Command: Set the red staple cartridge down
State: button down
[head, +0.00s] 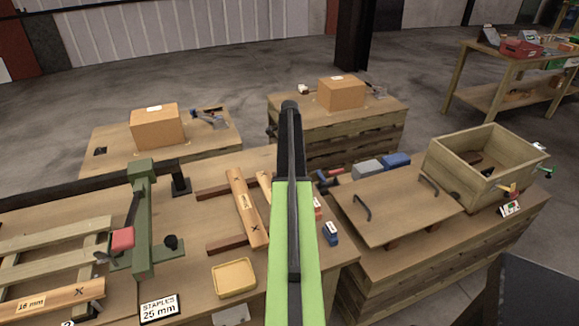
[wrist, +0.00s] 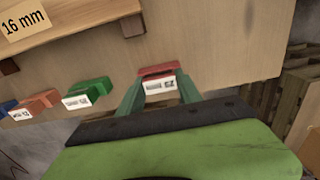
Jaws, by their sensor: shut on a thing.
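In the wrist view, a red staple cartridge (wrist: 159,78) with a white label sits between the two green fingers of my gripper (wrist: 158,84). My gripper is shut on it, over the wooden bench top. I cannot tell whether the cartridge's underside touches the wood. A green cartridge (wrist: 88,91) stands to its left, apart. In the head view, my arm hides the held cartridge and the fingertips.
A blue cartridge (head: 330,233) also shows in the head view, near a yellow tray (head: 234,278). The board (wrist: 75,28) marked 16 mm lies above. The bench edge is right of my gripper.

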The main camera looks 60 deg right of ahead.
jog(key=c, duration=0.8)
grip_release()
jog(key=shift+r, duration=0.1)
notch_tip(320, 180, up, 12)
jog(key=p, duration=1.2)
